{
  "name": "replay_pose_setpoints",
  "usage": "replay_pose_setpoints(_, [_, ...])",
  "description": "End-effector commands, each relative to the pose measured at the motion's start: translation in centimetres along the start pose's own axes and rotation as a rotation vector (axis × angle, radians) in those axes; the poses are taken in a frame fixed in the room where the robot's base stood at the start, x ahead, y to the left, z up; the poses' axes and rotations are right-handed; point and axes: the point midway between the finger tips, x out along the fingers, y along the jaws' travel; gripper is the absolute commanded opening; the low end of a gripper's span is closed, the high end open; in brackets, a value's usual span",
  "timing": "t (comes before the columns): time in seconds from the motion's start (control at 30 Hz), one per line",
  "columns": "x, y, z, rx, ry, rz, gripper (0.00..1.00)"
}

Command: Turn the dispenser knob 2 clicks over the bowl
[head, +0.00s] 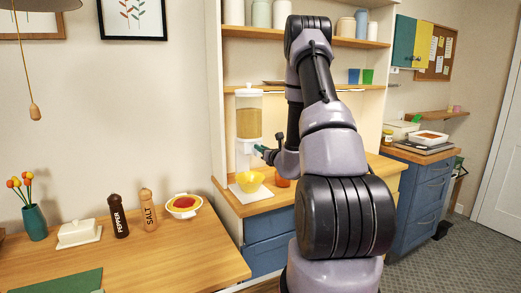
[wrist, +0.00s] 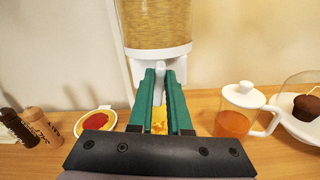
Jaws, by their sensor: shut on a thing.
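The dispenser (head: 248,120) stands on the wooden counter, a clear hopper of golden grains above a white body. Its hopper (wrist: 155,25) fills the top of the wrist view. My gripper (wrist: 160,85) has green fingers and is shut on the white knob (wrist: 160,70) at the dispenser's front. In the head view my gripper (head: 261,150) meets the dispenser from the right. The yellow bowl (head: 250,182) sits below the outlet on a white mat (head: 242,196). In the wrist view the fingers hide most of the bowl (wrist: 159,122); its fill is unclear.
A jug with orange liquid (wrist: 237,118) and a plate with a muffin (wrist: 303,120) stand to the right in the wrist view. A shelf (head: 300,88) runs above the counter. The table at left holds a pepper mill (head: 118,217), salt mill (head: 147,210) and red-filled dish (head: 184,205).

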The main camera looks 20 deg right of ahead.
Motion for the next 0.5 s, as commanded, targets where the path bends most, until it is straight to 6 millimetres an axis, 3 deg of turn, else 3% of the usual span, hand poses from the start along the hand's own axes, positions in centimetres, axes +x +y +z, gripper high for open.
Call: replay_pose_setpoints(0.5, [-0.03, -0.79, -0.19, 0.475, 0.000, -0.002, 0.00])
